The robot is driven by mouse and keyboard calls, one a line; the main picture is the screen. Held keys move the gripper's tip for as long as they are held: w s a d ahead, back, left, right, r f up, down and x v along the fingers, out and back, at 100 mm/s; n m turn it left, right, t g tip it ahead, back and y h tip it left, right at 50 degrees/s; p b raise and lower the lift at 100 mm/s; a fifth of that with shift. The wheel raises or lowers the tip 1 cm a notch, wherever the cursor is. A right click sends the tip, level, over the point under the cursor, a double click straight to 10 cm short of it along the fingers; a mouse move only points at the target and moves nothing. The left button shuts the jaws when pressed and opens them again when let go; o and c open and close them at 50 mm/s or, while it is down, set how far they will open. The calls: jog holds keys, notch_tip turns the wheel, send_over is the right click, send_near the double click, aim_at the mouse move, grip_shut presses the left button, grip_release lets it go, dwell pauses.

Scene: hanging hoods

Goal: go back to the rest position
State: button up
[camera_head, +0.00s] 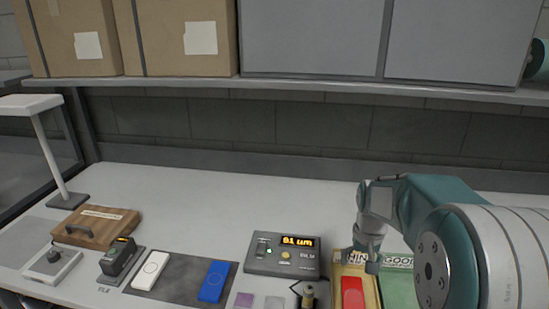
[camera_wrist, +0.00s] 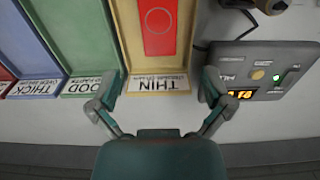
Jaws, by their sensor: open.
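My gripper (camera_wrist: 159,92) is open and empty in the wrist view, with its fingers spread on either side of the THIN label of the yellow tray (camera_wrist: 180,70). A red piece (camera_wrist: 158,27) with a ring mark lies in that tray, beyond the fingertips. In the head view my arm reaches in from the right and my gripper (camera_head: 371,262) hangs over the tray's label end. The red piece (camera_head: 352,292) shows there too, in the tray left of the green one. How high the gripper is above the bench is hard to tell.
A gauge with a lit display (camera_head: 283,255) stands left of the trays. A blue piece (camera_head: 214,281) and a white piece (camera_head: 151,270) lie on a dark mat (camera_head: 184,281). A wooden box (camera_head: 97,226) and a lamp (camera_head: 48,150) stand far left. A shelf (camera_head: 300,91) overhangs the back.

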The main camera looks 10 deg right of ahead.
jog(key=s+a+r+n+t, duration=0.1)
jog(key=s+a+r+t, duration=0.1)
jog(key=s+a+r, duration=0.3)
jog(key=s+a+r+n+t, duration=0.2)
jog(key=s+a+r, duration=0.3)
jog(key=s, duration=0.9)
jog(key=shift+a+r+t, duration=0.2)
jog(key=shift+a+t, duration=0.5)
jog(key=shift+a, duration=0.25)
